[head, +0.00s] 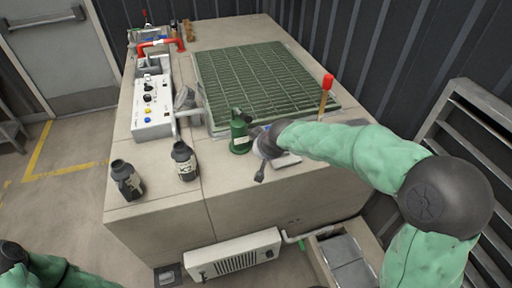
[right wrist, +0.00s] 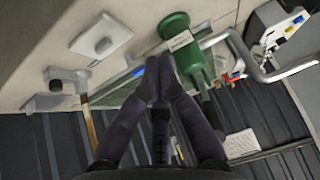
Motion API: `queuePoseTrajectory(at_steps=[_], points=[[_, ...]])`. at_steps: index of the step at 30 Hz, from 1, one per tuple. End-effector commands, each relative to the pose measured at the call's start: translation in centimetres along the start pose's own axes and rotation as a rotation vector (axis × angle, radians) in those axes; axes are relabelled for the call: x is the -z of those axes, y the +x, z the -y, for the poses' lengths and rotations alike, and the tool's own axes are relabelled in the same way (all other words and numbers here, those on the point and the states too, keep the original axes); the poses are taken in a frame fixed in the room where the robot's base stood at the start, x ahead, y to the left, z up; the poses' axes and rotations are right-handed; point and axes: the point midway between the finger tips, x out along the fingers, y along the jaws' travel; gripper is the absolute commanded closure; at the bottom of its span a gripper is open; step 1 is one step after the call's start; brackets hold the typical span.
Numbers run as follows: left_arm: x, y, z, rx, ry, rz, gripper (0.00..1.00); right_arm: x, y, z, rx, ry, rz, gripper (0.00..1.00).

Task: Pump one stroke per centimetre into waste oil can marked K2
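A dark can (head: 184,161) with a pale label that appears to read K2 stands upright on the bench top. A second dark can (head: 127,180) stands to its left; its label is too small to read surely. A green cylinder (head: 240,132) with a pale tag stands to the right of the cans, and it also shows in the right wrist view (right wrist: 177,37). My right gripper (right wrist: 158,72) has its fingers together right beside the green cylinder; I cannot tell whether they touch it. Nothing is clearly seen between the fingers. My left gripper is out of view.
A green grating (head: 258,80) covers the bench's back. A white control box (head: 152,105) with knobs stands at the left, near a red pipe (head: 160,44). The bench's front left is clear around the cans.

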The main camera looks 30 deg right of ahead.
Motion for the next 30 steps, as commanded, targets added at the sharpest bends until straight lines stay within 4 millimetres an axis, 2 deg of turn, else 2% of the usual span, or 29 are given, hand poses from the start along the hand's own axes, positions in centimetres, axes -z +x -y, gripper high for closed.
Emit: queuePoseTrajectory(at_steps=[3, 7, 30], points=[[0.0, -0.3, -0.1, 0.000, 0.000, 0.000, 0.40, -0.5, -1.3, 0.0, 0.001, 0.000, -0.002, 1.00], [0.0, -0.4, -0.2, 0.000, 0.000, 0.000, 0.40, -0.8, -1.8, 0.0, 0.001, -0.001, -0.001, 1.00], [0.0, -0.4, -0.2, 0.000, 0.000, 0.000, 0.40, -0.9, -1.9, 0.0, 0.000, 0.000, -0.001, 1.00]])
